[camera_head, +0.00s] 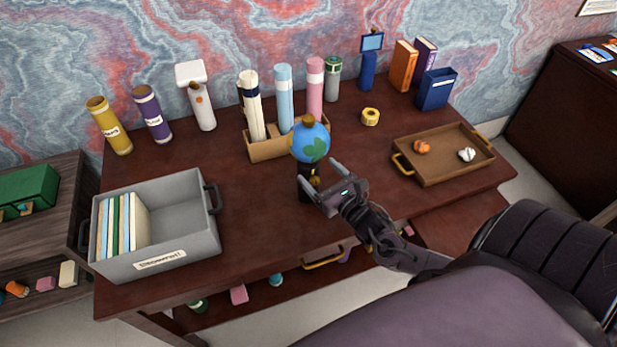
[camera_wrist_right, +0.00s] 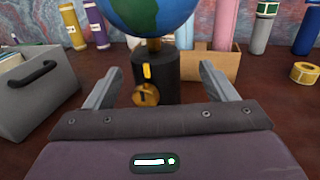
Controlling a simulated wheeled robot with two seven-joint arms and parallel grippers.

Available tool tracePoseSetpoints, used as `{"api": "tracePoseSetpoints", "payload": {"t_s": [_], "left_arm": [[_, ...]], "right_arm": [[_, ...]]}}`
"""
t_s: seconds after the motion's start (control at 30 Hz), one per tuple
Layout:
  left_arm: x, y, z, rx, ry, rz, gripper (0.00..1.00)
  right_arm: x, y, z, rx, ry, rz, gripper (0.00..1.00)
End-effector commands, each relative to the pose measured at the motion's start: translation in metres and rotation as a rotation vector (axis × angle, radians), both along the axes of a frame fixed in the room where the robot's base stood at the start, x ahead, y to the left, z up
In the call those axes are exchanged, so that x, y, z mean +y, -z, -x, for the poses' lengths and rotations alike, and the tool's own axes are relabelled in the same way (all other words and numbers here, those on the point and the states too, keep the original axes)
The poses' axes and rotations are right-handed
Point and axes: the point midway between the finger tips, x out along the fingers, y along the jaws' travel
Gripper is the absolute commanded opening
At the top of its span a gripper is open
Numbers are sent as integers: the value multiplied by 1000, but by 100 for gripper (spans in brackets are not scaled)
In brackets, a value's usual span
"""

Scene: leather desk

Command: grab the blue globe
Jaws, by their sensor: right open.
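The blue globe (camera_head: 310,142) has green land patches and stands upright on a dark cylindrical base on the desk. In the right wrist view the globe (camera_wrist_right: 152,14) is cut off by the top edge, above its black base (camera_wrist_right: 157,82) with a brass knob. My right gripper (camera_head: 318,182) is close in front of the base. Its fingers are open, with the base showing between and beyond the two fingertips in the wrist view (camera_wrist_right: 158,82). I cannot tell whether they touch it. My left gripper is not in view.
A cardboard holder (camera_head: 268,150) with several tubes stands just behind the globe. A grey bin (camera_head: 190,240) of folders is at the left, a brown tray (camera_head: 440,172) at the right. A yellow tape roll (camera_head: 370,117) lies behind. The desk (camera_head: 260,205) is bare left of the gripper.

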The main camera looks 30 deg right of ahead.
Motion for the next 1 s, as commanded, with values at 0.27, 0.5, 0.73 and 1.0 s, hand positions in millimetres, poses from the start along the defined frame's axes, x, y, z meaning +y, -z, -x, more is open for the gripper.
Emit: {"api": "tracePoseSetpoints", "payload": {"t_s": [0.27,0.5,0.73,1.0], "left_arm": [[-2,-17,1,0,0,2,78],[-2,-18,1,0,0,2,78],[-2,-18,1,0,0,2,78],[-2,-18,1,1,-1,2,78]], "right_arm": [[6,-1,-38,-1,2,-4,78],[7,1,-48,2,-1,-3,78],[7,1,-47,2,-1,-3,65],[7,1,-47,2,-1,-3,30]]}}
